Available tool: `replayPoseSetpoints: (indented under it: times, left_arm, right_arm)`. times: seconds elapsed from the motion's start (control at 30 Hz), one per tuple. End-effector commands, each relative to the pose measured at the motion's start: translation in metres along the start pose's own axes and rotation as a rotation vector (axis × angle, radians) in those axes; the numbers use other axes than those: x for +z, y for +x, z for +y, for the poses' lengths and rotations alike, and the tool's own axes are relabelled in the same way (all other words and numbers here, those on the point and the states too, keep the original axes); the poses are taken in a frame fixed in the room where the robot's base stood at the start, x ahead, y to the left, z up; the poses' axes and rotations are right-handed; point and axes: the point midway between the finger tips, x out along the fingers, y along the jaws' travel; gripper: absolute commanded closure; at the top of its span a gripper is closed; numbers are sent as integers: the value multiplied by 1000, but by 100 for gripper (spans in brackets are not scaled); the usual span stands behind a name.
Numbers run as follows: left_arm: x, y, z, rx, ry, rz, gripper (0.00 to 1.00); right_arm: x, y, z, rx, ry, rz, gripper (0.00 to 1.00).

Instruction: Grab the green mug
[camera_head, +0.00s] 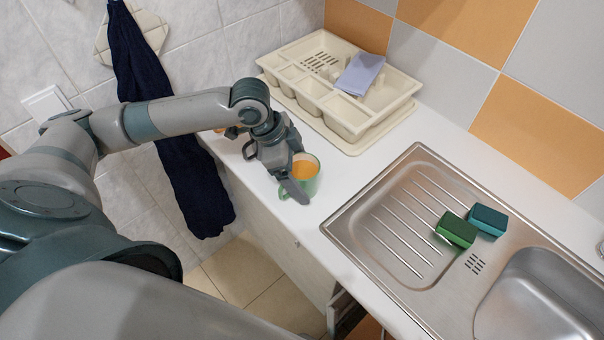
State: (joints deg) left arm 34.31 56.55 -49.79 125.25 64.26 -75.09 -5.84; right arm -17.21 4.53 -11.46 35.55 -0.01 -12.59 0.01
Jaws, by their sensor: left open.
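The green mug (313,184), with an orange inside, stands upright on the white counter near its front edge. My left gripper (293,172) is open right at the mug's left side. One dark finger crosses the near left side of the mug, and part of the mug is hidden behind it. I cannot tell whether the fingers touch the mug. My right gripper is not in view.
A cream dish rack (345,121) with a grey-blue cloth (360,73) stands behind the mug. A steel sink (395,225) with a green sponge (456,230) and a teal sponge (487,220) lies to the right. A dark towel (190,175) hangs on the left wall.

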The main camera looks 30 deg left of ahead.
Motion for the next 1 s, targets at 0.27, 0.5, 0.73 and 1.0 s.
replayPoseSetpoints:
  times: [0.27, 0.5, 0.73, 1.0]
  left_arm:
    - [1, 8, 0, -1, 0, -1, 15]
    - [1, 8, 0, -1, 0, -1, 15]
    - [1, 8, 0, -1, 0, -1, 54]
    - [0, 7, 0, -2, 1, 1, 78]
  right_arm:
    - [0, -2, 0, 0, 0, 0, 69]
    - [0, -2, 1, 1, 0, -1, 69]
    - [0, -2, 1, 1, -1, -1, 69]
    - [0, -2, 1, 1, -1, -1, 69]
